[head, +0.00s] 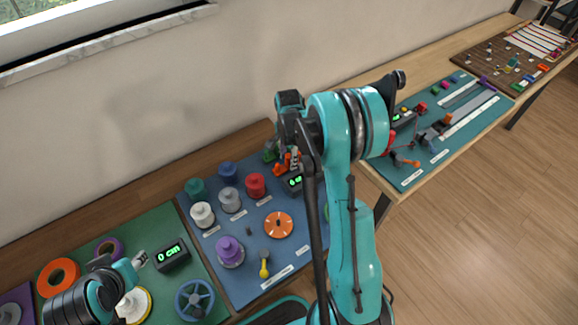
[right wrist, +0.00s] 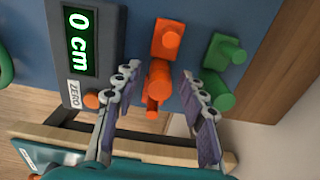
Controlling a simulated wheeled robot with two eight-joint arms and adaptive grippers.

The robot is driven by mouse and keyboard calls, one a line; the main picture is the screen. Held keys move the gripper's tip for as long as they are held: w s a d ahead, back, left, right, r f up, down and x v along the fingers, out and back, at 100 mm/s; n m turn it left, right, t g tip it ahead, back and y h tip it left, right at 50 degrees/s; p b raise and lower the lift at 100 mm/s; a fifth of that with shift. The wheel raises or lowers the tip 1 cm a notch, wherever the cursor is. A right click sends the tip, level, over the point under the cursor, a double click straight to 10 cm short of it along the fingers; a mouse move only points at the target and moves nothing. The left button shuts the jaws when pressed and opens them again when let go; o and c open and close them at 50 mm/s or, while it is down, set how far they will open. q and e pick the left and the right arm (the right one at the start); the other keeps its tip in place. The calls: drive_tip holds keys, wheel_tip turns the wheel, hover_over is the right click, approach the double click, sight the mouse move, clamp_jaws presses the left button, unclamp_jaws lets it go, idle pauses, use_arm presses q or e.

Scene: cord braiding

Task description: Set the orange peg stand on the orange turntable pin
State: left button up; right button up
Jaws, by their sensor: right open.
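The orange peg stand (right wrist: 159,76) shows in the right wrist view as orange blocks and a round peg. It also shows in the head view (head: 291,161) at the back of the blue mat, partly hidden by my right arm. My right gripper (right wrist: 163,84) is open, with one finger on each side of the orange peg stand; I cannot tell if they touch it.
A green peg stand (right wrist: 221,72) stands close beside the orange one. A display reading 0 cm (right wrist: 79,43) is on the other side. Several coloured spools, such as the red one (head: 255,186), stand on the blue mat (head: 238,284).

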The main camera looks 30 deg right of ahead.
sight(288, 156)
drive_tip(key=shift+c, duration=0.3)
clamp_jaws()
drive_tip(key=shift+r+p, duration=2.35)
drive_tip(key=shift+r, duration=1.25)
drive_tip(key=shift+a, duration=0.1)
